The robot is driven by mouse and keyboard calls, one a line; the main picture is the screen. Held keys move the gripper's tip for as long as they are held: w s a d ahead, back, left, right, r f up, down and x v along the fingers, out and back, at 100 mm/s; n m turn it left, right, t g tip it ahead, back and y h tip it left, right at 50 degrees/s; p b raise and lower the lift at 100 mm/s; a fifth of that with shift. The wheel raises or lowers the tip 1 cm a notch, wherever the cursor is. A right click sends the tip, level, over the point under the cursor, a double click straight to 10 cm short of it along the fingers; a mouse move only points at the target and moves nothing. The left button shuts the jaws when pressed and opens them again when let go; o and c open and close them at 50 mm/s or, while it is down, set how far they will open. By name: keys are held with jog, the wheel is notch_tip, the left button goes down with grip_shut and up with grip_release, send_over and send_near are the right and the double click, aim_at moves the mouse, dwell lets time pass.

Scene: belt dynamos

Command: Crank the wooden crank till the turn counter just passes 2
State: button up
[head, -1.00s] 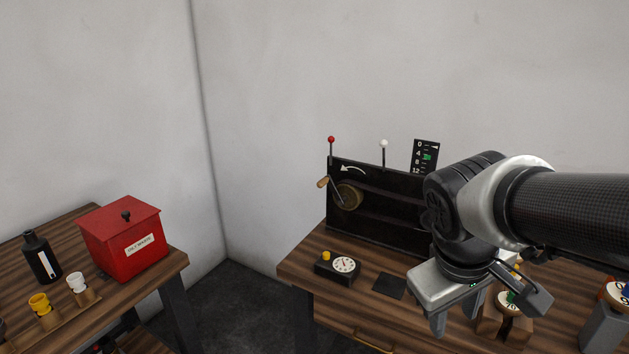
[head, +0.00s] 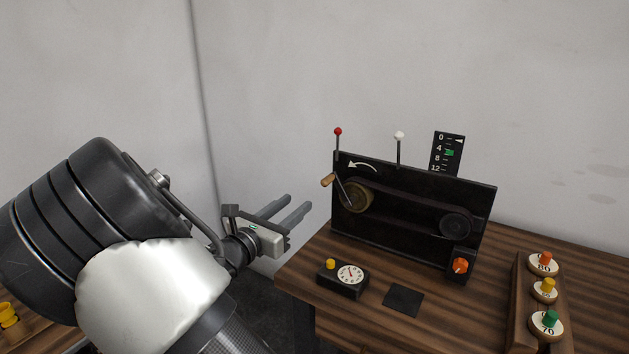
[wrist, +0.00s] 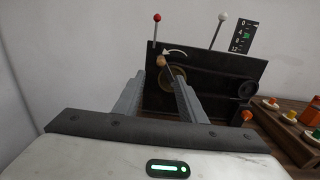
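The wooden crank (head: 328,180) is a light brown handle on a thin metal arm, at the upper left of the black belt machine (head: 412,205). It joins a brass-coloured wheel (head: 357,197). A white curved arrow above it points left. In the wrist view the crank handle (wrist: 161,61) shows beyond and between the fingers. My gripper (head: 297,205) is open and empty, left of the crank and apart from it. A dial box (head: 343,278) with a white round face and yellow knob stands on the table; its reading is too small to tell. I cannot tell whether it is the turn counter.
A red-topped lever (head: 338,145) and a white-topped lever (head: 399,148) rise behind the machine. A scale (head: 447,154) marked 0 to 12 has a green marker near 4. An orange knob (head: 460,266) sits at the lower right. Coloured pegs on discs (head: 543,290) stand right.

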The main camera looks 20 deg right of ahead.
aim_at(323, 183)
jog(key=x, duration=1.6)
jog(key=shift+d, duration=0.2)
grip_shut()
